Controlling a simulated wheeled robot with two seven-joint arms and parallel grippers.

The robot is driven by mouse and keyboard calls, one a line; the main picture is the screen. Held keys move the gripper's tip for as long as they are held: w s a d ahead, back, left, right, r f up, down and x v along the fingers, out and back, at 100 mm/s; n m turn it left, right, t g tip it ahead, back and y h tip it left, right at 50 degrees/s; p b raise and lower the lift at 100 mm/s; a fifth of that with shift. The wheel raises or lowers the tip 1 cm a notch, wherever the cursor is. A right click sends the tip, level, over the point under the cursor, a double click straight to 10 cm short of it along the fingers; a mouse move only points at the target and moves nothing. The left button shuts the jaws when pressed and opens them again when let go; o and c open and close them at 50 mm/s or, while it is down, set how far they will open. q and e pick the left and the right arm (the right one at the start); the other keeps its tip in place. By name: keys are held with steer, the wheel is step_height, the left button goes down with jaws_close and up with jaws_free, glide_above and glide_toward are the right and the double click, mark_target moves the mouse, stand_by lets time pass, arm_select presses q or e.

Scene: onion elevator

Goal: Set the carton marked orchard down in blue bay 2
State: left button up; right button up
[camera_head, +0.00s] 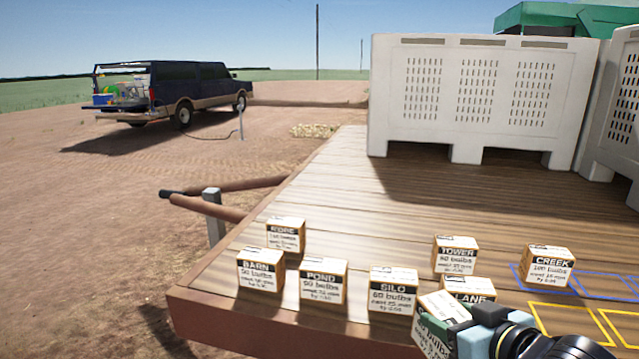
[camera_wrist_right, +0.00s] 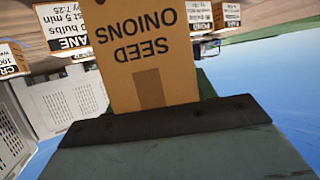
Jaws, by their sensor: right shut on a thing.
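My right gripper (camera_head: 458,322) is shut on a carton (camera_head: 442,304) at the lower middle right of the head view. In the wrist view the held carton (camera_wrist_right: 150,50) shows a brown face printed "SEED ONIONS", upside down, above the gripper (camera_wrist_right: 185,118). Blue bay outlines (camera_head: 606,297) lie on the deck at the right; no bay numbers are legible. The CREEK carton (camera_head: 547,266) stands at the left blue outline. My left gripper is out of view.
Cartons BARN (camera_head: 260,271), POND (camera_head: 323,283), SILO (camera_head: 393,291), TOWER (camera_head: 455,256) and LANE (camera_head: 468,288) stand on the wooden deck (camera_head: 340,195); another is behind BARN. Yellow outlines (camera_head: 565,305) lie in front of the blue ones. White bins (camera_head: 470,125) stand at the back.

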steer(key=s+d+f+m+h, duration=0.3)
steer(key=s+d+f, duration=0.15)
steer(key=d, duration=0.45)
steer(key=shift+m+t+h, duration=0.3)
steer(key=shift+t+h, duration=0.1)
steer(key=shift+h, duration=0.1)
steer(key=a, duration=0.6)
steer(key=a+f, duration=0.1)
steer(key=a, duration=0.2)
steer(key=shift+w, duration=0.2)
step_height(320, 180, down, 6)
steer(key=b, duration=0.6)
steer(key=shift+a, duration=0.25)
